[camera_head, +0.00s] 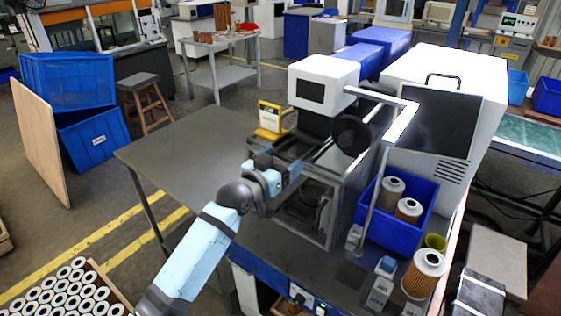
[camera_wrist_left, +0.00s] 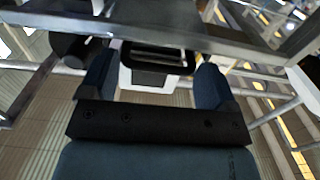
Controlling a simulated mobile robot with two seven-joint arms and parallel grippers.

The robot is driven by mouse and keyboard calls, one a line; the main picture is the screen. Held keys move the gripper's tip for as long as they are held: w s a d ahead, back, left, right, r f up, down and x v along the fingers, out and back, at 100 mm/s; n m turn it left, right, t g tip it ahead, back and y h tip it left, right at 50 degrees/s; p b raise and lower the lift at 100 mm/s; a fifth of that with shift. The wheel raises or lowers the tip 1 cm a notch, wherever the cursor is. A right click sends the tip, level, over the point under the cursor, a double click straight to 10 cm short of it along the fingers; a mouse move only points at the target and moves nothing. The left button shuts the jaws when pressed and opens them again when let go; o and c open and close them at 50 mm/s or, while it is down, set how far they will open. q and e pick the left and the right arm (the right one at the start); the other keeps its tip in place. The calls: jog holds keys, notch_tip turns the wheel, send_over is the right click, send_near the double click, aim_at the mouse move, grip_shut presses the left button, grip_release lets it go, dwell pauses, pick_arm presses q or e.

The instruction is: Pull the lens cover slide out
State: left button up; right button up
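My left arm reaches in from the bottom of the head view, and its gripper (camera_head: 290,178) is at the near side of the machine's dark stage, below the white machine head (camera_head: 324,84). In the left wrist view the two dark blue fingers (camera_wrist_left: 153,85) are wide apart. A black loop-shaped part on a white block (camera_wrist_left: 155,62) shows between and beyond the fingertips; I cannot tell whether it is the lens cover slide. No contact with the fingers is visible. A round black part (camera_head: 351,134) sits at the right of the machine head. My right gripper is not in view.
A blue bin (camera_head: 400,229) with filter cartridges stands right of the machine, near another cartridge (camera_head: 424,273). A yellow device (camera_head: 272,119) stands behind the gripper. The grey table (camera_head: 185,155) is clear on the left. A grey bar (camera_wrist_left: 170,35) crosses the top of the wrist view.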

pick_arm(q)
jog(key=p+v, duration=0.8)
jog(key=v, duration=1.3)
jog(key=shift+s+a+r, duration=0.1)
jog(key=shift+a+r, duration=0.05)
jog(key=o, duration=1)
